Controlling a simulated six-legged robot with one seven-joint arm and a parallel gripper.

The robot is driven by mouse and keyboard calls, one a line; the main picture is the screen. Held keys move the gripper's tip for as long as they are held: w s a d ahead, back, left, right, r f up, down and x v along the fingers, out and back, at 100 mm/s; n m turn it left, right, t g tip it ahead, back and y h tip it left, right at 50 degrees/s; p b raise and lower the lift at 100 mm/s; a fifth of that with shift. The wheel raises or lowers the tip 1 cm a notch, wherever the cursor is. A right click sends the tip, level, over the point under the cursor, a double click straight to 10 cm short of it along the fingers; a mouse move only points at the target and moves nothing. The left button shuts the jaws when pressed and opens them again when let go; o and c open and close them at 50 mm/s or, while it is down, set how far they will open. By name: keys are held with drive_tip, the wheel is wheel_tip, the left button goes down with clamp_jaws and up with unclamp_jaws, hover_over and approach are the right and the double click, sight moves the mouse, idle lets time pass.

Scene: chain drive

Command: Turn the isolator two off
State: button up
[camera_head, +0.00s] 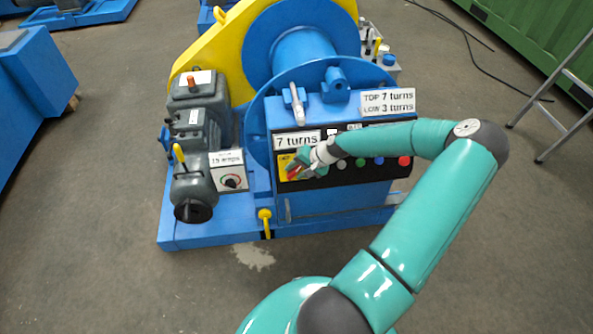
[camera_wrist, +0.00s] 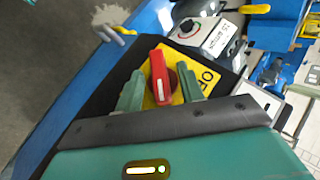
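A red rotary handle (camera_wrist: 159,80) on a yellow plate (camera_wrist: 206,74) sits on a black panel. Part of a word starting "OF" shows on the plate. I cannot read which isolator number it is. The yellow plate (camera_head: 283,162) also shows at the left end of the panel in the head view, partly hidden by my gripper. My gripper (camera_wrist: 160,90) is open, with one green finger on each side of the red handle. Gaps show between handle and fingers, so neither seems to touch it. In the head view, my gripper (camera_head: 299,168) is at the panel's left end.
Several coloured buttons (camera_head: 360,162) run along the panel to the right, below my forearm. A white box with a round dial (camera_head: 232,182) stands left. A yellow lever (camera_head: 265,215) sits below the panel. A white hook-like handle (camera_head: 297,101) stands above. Floor in front is mostly clear.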

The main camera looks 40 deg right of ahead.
drive_tip(key=shift+f, duration=0.1)
clamp_jaws()
drive_tip(key=shift+w, duration=0.1)
idle(0.3)
drive_tip(key=g, duration=0.1)
drive_tip(key=n+g+h, duration=0.1)
drive_tip(key=n+h, duration=0.1)
drive_tip(key=shift+w+a+r+g, duration=0.2)
drive_tip(key=shift+a+g, duration=0.05)
drive_tip(key=shift+g, duration=0.15)
drive_tip(key=n+g+h, duration=0.2)
drive_tip(key=n+h, duration=0.1)
drive_tip(key=shift+w+a, duration=0.1)
drive_tip(key=shift+a, duration=0.1)
drive_tip(key=n+g+h, duration=0.1)
drive_tip(key=n+h, duration=0.1)
drive_tip(key=h, duration=0.1)
drive_tip(key=n+g+h, duration=0.1)
drive_tip(key=shift+a+f+g+h, duration=0.15)
drive_tip(key=shift+a+g+h, duration=0.1)
drive_tip(key=shift+g+h, duration=0.05)
drive_tip(key=shift+n+g+h, duration=0.3)
drive_tip(key=shift+n+h, duration=0.4)
drive_tip(key=shift+h, duration=0.2)
drive_tip(key=shift+f, duration=0.1)
